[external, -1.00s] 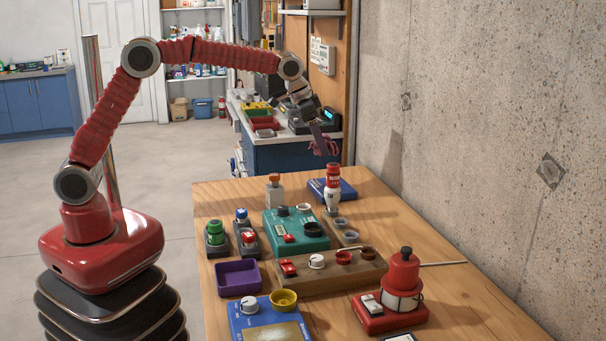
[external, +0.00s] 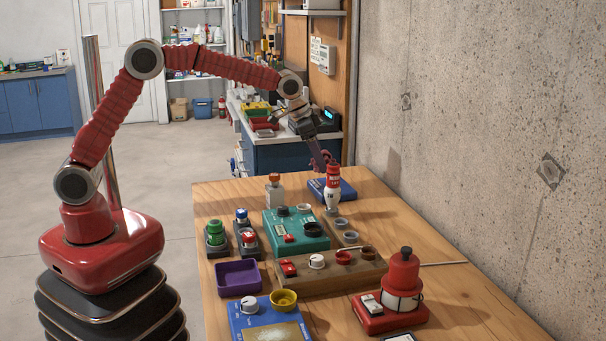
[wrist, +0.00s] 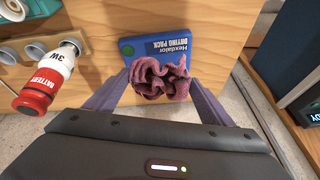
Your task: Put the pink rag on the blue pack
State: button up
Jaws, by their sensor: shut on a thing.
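The pink rag (wrist: 160,79) is a crumpled dusky-pink bundle held between the two fingers of my gripper (wrist: 158,88). In the wrist view it covers part of the blue pack (wrist: 130,48), which carries white lettering and lies flat near the table's far edge. I cannot tell whether the rag touches the pack.
A teal box (external: 283,227) with knobs is nearer. The concrete wall is at right.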

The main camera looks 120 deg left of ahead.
jog(key=shift+f, duration=1.1)
jog(key=shift+f, duration=1.85)
jog(key=shift+f, duration=0.15)
jog(key=o, duration=1)
jog(key=v, duration=1.2)
